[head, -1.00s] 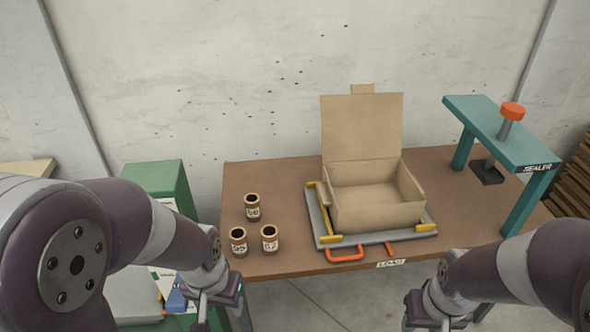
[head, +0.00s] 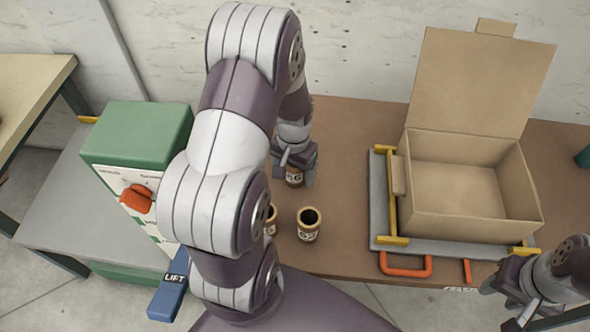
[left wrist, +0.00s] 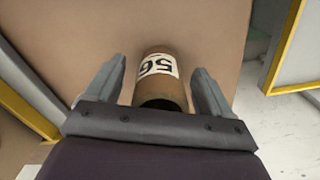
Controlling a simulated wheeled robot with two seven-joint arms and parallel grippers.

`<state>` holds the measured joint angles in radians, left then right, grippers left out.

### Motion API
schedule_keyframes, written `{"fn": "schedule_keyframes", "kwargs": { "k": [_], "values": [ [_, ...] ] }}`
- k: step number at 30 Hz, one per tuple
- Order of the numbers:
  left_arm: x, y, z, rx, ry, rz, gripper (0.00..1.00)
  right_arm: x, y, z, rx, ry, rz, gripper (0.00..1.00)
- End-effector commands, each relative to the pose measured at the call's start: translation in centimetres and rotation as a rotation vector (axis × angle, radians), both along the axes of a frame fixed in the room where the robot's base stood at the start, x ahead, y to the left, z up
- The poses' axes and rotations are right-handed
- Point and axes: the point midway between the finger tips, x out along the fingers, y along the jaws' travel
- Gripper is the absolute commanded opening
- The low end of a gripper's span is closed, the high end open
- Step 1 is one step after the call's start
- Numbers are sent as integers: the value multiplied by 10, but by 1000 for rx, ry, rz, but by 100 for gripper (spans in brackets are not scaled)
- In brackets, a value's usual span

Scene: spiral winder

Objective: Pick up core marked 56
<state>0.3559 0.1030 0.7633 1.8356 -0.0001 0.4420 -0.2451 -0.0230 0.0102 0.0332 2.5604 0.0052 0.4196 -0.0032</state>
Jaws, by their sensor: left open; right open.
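The core marked 56 (left wrist: 160,75) stands between the two open fingers of my left gripper (left wrist: 160,85) in the left wrist view, with a gap on each side. In the head view this core (head: 294,176) is at the back of the group, partly covered by my left gripper (head: 294,165). A second core (head: 309,225) stands in front of it to the right; its label is too small to read surely. A third core (head: 271,219) is mostly hidden behind my left arm. My right gripper (head: 520,300) is open and empty at the lower right, in front of the table.
An open cardboard box (head: 470,215) sits on a grey plate (head: 384,215) with yellow corner pieces and red handles, right of the cores. A green machine (head: 135,135) with a red knob and a blue LIFT lever (head: 168,297) stands left. Bare tabletop (head: 345,150) lies between cores and box.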

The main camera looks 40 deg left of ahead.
Motion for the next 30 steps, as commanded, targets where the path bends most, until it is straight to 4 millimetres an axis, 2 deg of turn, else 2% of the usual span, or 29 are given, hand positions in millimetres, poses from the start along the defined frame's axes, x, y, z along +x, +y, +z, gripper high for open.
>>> {"fn": "schedule_keyframes", "kwargs": {
  "k": [3,9,10,15,24,30],
  "values": [
    [0,0,-15,0,0,1,83,0,0,-3,0,0,0,43],
    [0,0,-16,1,-2,0,83,0,0,-2,0,0,0,43],
    [0,0,-16,1,-2,0,79,0,0,-2,0,0,0,43],
    [0,0,-15,0,-2,0,27,0,0,-3,0,0,0,43],
    [1,0,-14,1,-3,0,26,0,0,-2,0,0,0,43],
    [1,1,9,2,-5,0,26,0,0,2,0,0,0,43]
  ]
}}
